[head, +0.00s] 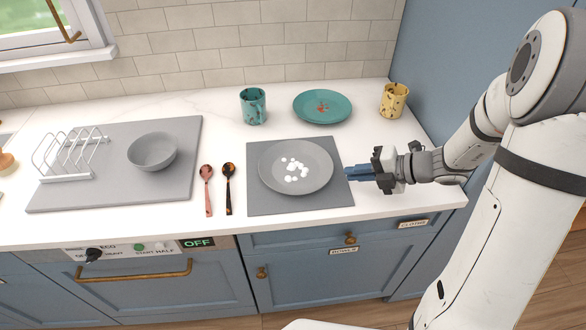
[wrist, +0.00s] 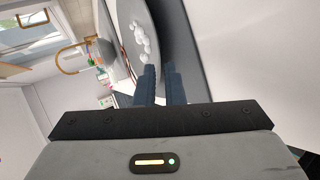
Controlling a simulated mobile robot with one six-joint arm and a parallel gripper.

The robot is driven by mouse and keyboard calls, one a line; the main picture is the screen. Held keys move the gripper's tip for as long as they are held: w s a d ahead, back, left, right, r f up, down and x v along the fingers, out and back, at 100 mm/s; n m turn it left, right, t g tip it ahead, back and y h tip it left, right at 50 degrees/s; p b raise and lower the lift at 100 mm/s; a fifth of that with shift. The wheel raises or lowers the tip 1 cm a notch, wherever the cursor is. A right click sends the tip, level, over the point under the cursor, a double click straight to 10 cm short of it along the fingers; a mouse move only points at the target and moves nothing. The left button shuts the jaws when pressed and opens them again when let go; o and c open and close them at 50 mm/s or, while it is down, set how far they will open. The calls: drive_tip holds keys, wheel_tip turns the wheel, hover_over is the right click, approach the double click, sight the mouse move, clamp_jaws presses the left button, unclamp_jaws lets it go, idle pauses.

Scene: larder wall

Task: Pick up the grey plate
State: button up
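The grey plate (head: 318,178) lies on a grey mat (head: 262,203) on the counter, with several white spots on its face. In the wrist view the plate (wrist: 126,22) shows edge-on ahead of the fingers. My gripper (head: 348,173) is at the plate's right side, low over the counter, fingers pointing left at its rim. The fingertips look just short of the rim in the head view. In the wrist view the two blue fingers (wrist: 159,70) stand a narrow gap apart with nothing clearly between them. Whether they touch the rim cannot be told.
A teal cup (head: 253,107), a teal plate (head: 322,106) with reddish marks and a yellow cup (head: 393,100) stand behind. Two spoons (head: 229,185) lie left of the mat. Further left, a grey board (head: 110,190) bears a bowl (head: 152,151) and a white rack (head: 68,153).

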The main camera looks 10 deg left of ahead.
sight(335, 182)
drive_tip(key=x, duration=0.6)
drive_tip(key=shift+w+r, duration=0.1)
drive_tip(key=shift+w, duration=0.05)
drive_tip(key=shift+d, duration=0.1)
clamp_jaws()
drive_tip(key=shift+r, duration=0.1)
